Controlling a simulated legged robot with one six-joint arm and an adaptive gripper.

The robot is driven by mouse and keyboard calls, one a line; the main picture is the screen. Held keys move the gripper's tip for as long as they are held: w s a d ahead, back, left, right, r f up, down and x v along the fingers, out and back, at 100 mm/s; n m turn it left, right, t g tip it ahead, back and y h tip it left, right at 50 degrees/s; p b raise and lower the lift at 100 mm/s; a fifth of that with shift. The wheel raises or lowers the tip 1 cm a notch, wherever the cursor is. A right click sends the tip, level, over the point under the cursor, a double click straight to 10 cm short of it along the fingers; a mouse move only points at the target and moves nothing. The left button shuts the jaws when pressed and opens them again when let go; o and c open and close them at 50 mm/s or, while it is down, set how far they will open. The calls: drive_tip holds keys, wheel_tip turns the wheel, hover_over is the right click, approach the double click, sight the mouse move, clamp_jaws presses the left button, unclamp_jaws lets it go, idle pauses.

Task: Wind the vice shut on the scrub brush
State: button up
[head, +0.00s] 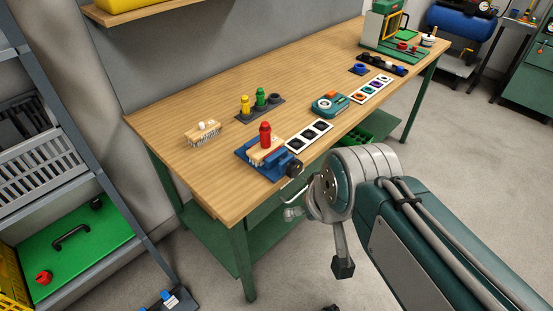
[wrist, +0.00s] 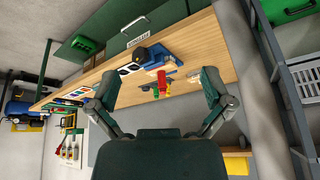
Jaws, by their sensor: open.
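The blue vice (head: 278,172) sits near the front edge of the wooden bench, with a dark round knob (head: 293,168) at its front right end. A scrub brush (head: 262,152) with a wooden back and pale bristles is at the vice, with a red knobbed piece (head: 265,133) upright at its top. I cannot tell how tightly the jaws bear on it. In the wrist view the vice (wrist: 157,57) and its knob (wrist: 140,54) show beyond my gripper (wrist: 158,88). My gripper is open and empty, its fingers spread wide, apart from the vice.
A second brush (head: 203,133) lies left on the bench. A dark stand (head: 260,110) holds yellow and green pieces behind the vice. A white framed strip (head: 309,135) and a teal device (head: 329,104) are to the right. A grey shelf rack (head: 65,130) stands left.

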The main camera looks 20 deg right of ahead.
drive_tip(key=w+a+f+m+g+y, duration=0.3)
drive_tip(key=f+m+g+y, duration=0.15)
drive_tip(key=f+y, duration=0.2)
drive_tip(key=m+t+y, duration=0.2)
drive_tip(key=m+t, duration=1.3)
drive_tip(key=m, duration=0.6)
approach(298, 171)
drive_tip(key=x, duration=1.1)
drive_tip(key=shift+a, duration=0.1)
drive_tip(key=c, duration=0.9)
